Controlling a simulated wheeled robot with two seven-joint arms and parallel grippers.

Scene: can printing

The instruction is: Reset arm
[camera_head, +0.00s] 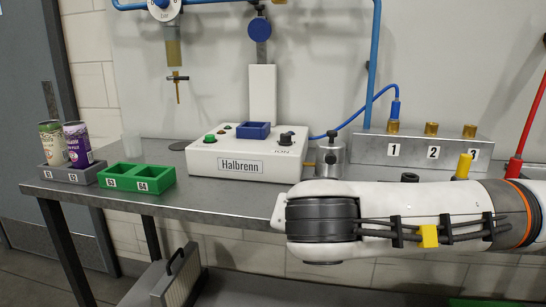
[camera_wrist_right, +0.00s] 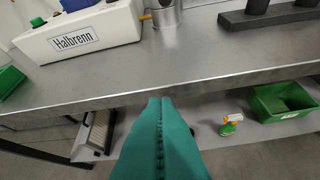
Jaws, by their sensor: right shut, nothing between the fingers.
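My right arm (camera_head: 400,215) reaches in from the right in the head view, in front of the bench. Its gripper is hidden there. In the right wrist view my right gripper (camera_wrist_right: 160,101) shows as two teal fingers pressed together, shut and empty. The fingertips appear in front of the front edge of the metal bench (camera_wrist_right: 190,65), with nothing at them. My left gripper is in neither view.
On the bench stand the white Halbrenn machine (camera_head: 245,155), a green two-slot holder (camera_head: 137,178), a grey holder (camera_head: 72,174) with two cans (camera_head: 77,144), and a metal block (camera_head: 415,149) with brass fittings. A green bin (camera_wrist_right: 283,101) sits on the lower shelf.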

